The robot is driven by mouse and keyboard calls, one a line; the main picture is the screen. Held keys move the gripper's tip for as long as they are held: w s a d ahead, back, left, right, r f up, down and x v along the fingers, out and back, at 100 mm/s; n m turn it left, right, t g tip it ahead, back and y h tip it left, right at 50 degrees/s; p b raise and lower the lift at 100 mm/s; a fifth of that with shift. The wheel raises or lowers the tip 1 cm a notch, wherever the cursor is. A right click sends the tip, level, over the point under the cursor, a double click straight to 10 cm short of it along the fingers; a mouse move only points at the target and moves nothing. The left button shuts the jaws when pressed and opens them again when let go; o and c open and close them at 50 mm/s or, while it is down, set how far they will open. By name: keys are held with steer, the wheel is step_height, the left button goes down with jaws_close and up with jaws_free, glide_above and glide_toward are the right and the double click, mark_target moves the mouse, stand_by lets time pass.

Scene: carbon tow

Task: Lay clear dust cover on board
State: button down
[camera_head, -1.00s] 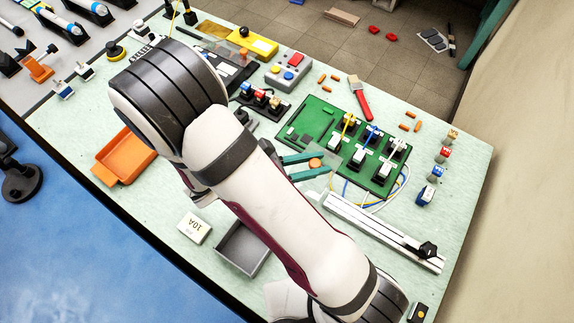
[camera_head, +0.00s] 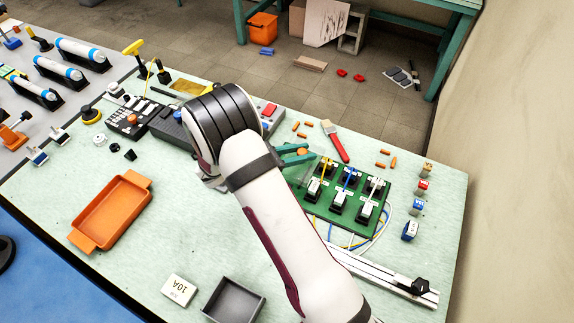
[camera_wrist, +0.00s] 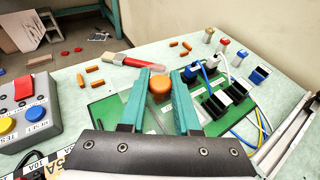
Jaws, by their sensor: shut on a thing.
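My gripper (camera_wrist: 161,95) has two teal fingers shut on an orange knob (camera_wrist: 159,87), which also shows between the fingertips (camera_head: 302,151) in the head view. A faint, see-through sheet, the clear dust cover (camera_wrist: 153,119), shows under the knob in the wrist view. Its edges are hard to make out. The green board (camera_head: 334,212) lies on the bench below, with black blocks and yellow, blue and white plugs on it. My gripper is above the board's far left part. My arm hides the board's left side in the head view. Whether the cover touches the board cannot be told.
A red-handled brush (camera_head: 336,141) and several orange pieces (camera_head: 384,152) lie beyond the board. A metal rail (camera_head: 385,275) and loose wires lie to its right and front.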

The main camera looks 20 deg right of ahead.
mark_target(287, 155)
steer(key=w+a+f, duration=0.2)
steer(key=a, duration=0.1)
steer(key=shift+w+f, duration=0.2)
steer(key=shift+f, duration=2)
steer(key=shift+f, duration=0.1)
steer(key=c, duration=0.6)
jaws_free()
steer(key=shift+c, duration=0.2)
